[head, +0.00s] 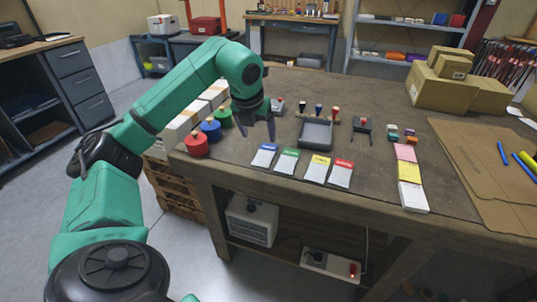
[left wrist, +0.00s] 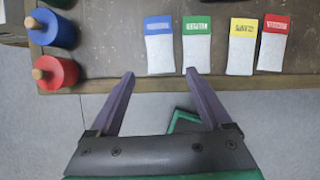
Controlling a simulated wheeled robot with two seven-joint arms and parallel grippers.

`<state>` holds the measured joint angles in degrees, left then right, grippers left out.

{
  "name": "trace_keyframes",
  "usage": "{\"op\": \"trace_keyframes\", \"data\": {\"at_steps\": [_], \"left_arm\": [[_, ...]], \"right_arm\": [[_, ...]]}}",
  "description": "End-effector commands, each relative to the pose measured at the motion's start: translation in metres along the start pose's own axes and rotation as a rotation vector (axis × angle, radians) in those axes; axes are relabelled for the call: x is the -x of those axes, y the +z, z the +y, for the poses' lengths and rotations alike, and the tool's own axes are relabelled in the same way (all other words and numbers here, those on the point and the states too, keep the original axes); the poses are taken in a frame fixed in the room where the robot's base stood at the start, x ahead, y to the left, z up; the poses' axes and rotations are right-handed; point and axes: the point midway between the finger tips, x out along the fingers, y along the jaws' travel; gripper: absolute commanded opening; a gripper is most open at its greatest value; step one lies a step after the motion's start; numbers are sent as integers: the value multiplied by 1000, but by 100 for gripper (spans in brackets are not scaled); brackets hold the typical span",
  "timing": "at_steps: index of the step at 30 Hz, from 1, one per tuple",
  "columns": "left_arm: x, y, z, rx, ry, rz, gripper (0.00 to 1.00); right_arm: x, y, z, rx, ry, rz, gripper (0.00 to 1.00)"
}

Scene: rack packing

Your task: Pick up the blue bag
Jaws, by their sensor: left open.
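The blue bag (head: 264,155) is a small white packet with a blue top band, lying flat near the front edge of the workbench. It is the leftmost of a row with a green bag (head: 287,162), a yellow bag (head: 317,168) and a red bag (head: 341,173). My left gripper (head: 257,131) is open and empty above the bench, with its fingers pointing down. In the left wrist view the blue bag (left wrist: 159,46) lies beyond the open fingertips (left wrist: 159,80), roughly in line with the gap between them. My right gripper is not in view.
Red, blue and green spools with wooden knobs, the red one (head: 196,146) nearest, stand left of the bags. A grey tray (head: 315,134) lies behind them. Sticky-note pads (head: 409,173) and cardboard (head: 472,165) lie to the right. The bench front edge (head: 300,185) is close to the bags.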

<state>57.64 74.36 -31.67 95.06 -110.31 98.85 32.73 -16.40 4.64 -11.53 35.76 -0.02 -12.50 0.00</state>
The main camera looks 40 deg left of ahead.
Motion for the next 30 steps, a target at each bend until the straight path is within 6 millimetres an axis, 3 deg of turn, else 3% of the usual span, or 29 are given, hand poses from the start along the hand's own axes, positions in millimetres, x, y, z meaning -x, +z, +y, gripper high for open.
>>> {"op": "trace_keyframes", "data": {"at_steps": [3,5,16,23,24,29,30], "left_arm": [[-34,-2,0,-1,1,5,82],[-46,-1,0,-2,0,4,82],[-104,0,0,-2,-3,3,82],[-111,0,1,-3,-2,-1,82],[-111,0,1,-3,-3,-1,79],[-111,0,1,-3,-3,0,18],[-110,0,1,-3,-3,-1,11]], "right_arm": [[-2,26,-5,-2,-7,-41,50],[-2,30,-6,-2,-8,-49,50],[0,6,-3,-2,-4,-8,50],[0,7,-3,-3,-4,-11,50],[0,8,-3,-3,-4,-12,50],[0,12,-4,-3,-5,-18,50],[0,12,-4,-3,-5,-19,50]]}}
